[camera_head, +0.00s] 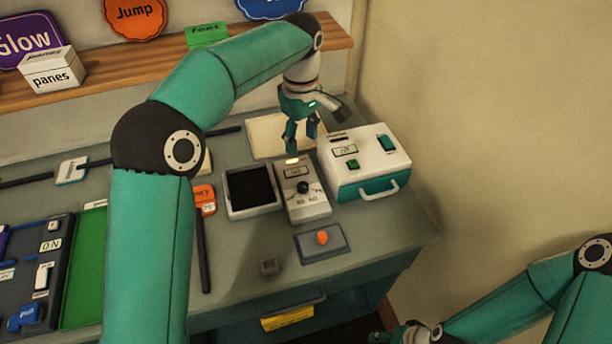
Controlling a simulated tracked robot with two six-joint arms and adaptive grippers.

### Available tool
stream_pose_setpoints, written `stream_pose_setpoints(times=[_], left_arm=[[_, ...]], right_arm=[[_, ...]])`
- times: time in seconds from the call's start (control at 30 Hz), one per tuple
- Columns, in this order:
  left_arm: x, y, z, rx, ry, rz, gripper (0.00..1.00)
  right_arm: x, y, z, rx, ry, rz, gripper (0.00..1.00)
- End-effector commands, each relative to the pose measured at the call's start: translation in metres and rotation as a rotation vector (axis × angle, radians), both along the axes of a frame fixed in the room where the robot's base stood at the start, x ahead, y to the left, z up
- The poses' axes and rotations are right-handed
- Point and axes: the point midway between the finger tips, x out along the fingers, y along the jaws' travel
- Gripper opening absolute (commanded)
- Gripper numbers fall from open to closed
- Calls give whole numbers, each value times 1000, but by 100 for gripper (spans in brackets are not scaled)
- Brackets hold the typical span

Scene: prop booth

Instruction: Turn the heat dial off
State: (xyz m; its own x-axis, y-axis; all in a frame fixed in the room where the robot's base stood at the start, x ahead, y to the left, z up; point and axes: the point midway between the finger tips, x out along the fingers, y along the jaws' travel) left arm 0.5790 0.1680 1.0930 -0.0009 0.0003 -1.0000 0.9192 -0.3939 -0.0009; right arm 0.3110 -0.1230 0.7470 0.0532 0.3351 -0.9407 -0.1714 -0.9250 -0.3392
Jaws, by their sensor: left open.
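The heat dial looks to be the black knob (303,187) on a small white control box (309,211) on the table. My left gripper (301,143) points down just behind and above the box. It is open, with nothing between its fingers, and apart from the knob. My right gripper (405,335) is low at the bottom edge, away from the table top; its fingers are partly cut off, so its state is unclear. The knob's exact setting is too small to read.
A white and teal machine (366,162) with a handle stands right of the box. A dark-topped tray (250,190) is close on its left. A grey plate with an orange button (322,237) lies in front. A shelf (150,62) with signs runs behind.

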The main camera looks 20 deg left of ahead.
Motion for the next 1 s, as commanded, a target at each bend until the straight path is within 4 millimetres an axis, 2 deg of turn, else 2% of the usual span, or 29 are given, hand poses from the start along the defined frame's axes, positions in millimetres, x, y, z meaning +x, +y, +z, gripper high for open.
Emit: stream_pose_setpoints(times=[0.23, 0.6, 0.8, 1.0], left_arm=[[0, -2, -45, 1, 7, -4, 56], [0, -3, -122, 1, 7, -5, 56], [1, -3, -147, 0, 3, -6, 56], [1, -3, -157, -1, 1, -6, 56]], right_arm=[[0, 0, 2, 0, 0, 0, 56], [0, 0, 16, 0, -1, 0, 56], [0, 0, 21, 0, -1, 0, 56], [0, 0, 22, 0, -1, 0, 56]])
